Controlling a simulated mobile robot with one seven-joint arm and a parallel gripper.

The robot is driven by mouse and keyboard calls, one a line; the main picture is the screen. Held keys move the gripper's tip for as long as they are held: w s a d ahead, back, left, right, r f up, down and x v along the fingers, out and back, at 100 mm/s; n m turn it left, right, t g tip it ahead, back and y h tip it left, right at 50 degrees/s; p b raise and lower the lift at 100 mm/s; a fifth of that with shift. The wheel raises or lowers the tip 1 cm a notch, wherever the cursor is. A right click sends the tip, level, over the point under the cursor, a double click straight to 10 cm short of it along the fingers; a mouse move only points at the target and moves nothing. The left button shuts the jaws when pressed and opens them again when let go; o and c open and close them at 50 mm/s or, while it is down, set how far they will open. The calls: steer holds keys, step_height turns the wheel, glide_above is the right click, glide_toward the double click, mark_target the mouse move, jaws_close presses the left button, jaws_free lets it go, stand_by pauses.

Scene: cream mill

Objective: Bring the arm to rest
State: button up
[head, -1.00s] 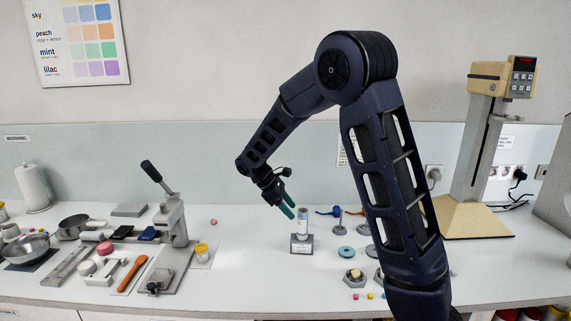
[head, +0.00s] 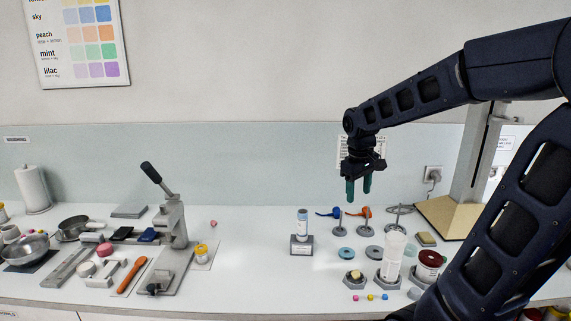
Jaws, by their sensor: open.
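My gripper (head: 359,190) hangs above the back of the bench, right of the middle in the head view. Its two green fingers point straight down and stand apart, with nothing between them. My arm reaches in from the right edge, bent at the elbow, with the forearm sloping down to the left. Below the gripper, apart from it, stand small metal stands with a blue spoon (head: 328,213) and an orange spoon (head: 364,212).
A labelled vial (head: 302,224) stands in a grey block at mid-bench. A lever press (head: 173,225) stands to the left. At right are a white cylinder (head: 392,256), a dark red jar (head: 428,266) and a beige-based machine (head: 450,217).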

steer(key=s+d+r+m+t+y, duration=0.1)
steer(key=s+d+m+t, duration=0.2)
steer(key=s+d+m, duration=0.3)
steer(key=shift+s+d+m+t, duration=0.25)
steer(key=shift+s+m, duration=0.25)
steer(key=shift+s, duration=2.4)
steer(key=shift+r, duration=0.1)
